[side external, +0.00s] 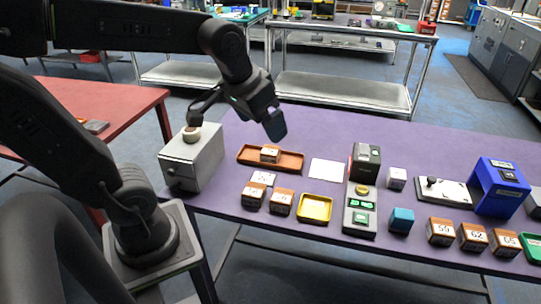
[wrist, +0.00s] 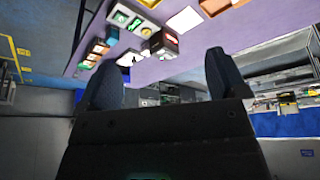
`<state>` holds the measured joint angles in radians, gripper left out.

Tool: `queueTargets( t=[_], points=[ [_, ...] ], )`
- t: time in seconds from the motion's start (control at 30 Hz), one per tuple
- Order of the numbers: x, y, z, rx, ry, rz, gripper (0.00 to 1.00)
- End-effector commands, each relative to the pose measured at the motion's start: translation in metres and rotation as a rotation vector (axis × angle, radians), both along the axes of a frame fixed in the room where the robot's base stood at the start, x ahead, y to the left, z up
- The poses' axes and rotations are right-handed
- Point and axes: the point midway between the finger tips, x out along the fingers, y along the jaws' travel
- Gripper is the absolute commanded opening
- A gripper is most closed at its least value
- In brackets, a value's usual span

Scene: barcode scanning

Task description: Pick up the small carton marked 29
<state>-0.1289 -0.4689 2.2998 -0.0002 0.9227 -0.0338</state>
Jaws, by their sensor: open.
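Small brown cartons with white number labels stand on the purple table (side external: 320,140) in the side external view. One carton (side external: 270,154) sits in a brown tray (side external: 292,164); a left front carton (side external: 253,195) and its neighbour (side external: 281,202) stand in front of it. I cannot read which of these is marked 29. Three more cartons at the right seem to read 50 or 59 (side external: 440,232), 62 (side external: 472,238) and 65 (side external: 505,243). My gripper (side external: 275,128) is above the table, behind the brown tray. Its fingers are apart and empty in the wrist view (wrist: 163,65).
A grey box (side external: 192,160) stands left of the tray. A white sheet (side external: 328,169), yellow tray (side external: 315,208), scanner-like device (side external: 361,205), blue cube (side external: 401,220) and blue stand (side external: 500,187) occupy the table. The table's back strip is mostly clear.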

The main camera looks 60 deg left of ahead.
Motion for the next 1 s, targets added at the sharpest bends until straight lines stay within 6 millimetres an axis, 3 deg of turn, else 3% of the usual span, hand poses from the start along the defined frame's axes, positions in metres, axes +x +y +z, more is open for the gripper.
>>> queueTargets(
  t=[0.1,0.27,0.5,0.7,0.83,1.0],
  points=[
    [0.044,0.034,-0.006,-0.020,0.073,0.112,0.92],
    [0.093,0.087,-0.027,-0.052,0.157,0.251,0.92],
    [0.144,0.180,-0.087,-0.112,0.276,0.454,0.92],
    [0.157,0.236,-0.135,-0.152,0.338,0.567,0.92],
    [0.158,0.251,-0.150,-0.164,0.355,0.599,0.92],
    [0.158,0.253,-0.172,-0.167,0.362,0.605,0.92]
  ],
)
